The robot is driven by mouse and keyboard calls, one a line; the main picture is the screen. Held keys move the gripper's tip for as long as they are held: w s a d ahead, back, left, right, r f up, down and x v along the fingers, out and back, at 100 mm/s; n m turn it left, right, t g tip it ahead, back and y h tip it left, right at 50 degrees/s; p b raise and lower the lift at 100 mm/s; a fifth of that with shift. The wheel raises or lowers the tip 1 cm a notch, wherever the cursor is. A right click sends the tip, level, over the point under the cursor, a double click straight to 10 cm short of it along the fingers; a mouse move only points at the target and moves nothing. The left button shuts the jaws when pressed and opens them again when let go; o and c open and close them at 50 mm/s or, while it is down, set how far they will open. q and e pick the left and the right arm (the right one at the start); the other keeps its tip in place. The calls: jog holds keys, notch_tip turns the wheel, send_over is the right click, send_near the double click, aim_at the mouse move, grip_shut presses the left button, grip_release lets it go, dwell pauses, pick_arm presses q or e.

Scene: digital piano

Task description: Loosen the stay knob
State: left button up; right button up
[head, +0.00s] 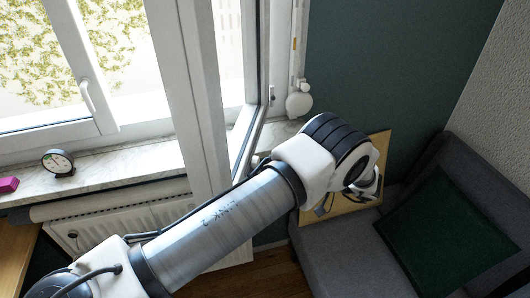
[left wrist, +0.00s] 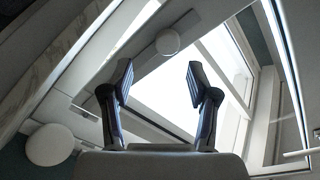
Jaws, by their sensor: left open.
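In the left wrist view, a round pale knob (left wrist: 168,42) sits on the window frame's edge, beyond and between my left gripper's fingertips (left wrist: 158,80). The fingers are spread wide with nothing between them, and the knob is apart from them. In the head view, my left gripper (head: 368,188) is mostly hidden behind its own wrist, in front of a tan board. I cannot make out this knob in the head view. My right gripper is in neither view.
An open window sash (head: 248,115) stands left of my arm. The sill (head: 125,165) holds a dial gauge (head: 58,163) and a pink block (head: 8,185). A grey sofa (head: 335,250) with a green cushion (head: 445,228) stands at right.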

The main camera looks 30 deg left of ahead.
pick_arm(q)
jog(key=p+x, duration=0.2)
jog(key=x, duration=0.4)
jog(key=shift+s+r, duration=0.15)
jog(key=shift+s, duration=0.25)
jog(key=shift+s+r, duration=0.15)
jog(key=shift+s, duration=0.05)
jog(key=c, duration=1)
jog(key=shift+w, duration=0.2)
grip_shut()
jog(key=shift+s, duration=0.1)
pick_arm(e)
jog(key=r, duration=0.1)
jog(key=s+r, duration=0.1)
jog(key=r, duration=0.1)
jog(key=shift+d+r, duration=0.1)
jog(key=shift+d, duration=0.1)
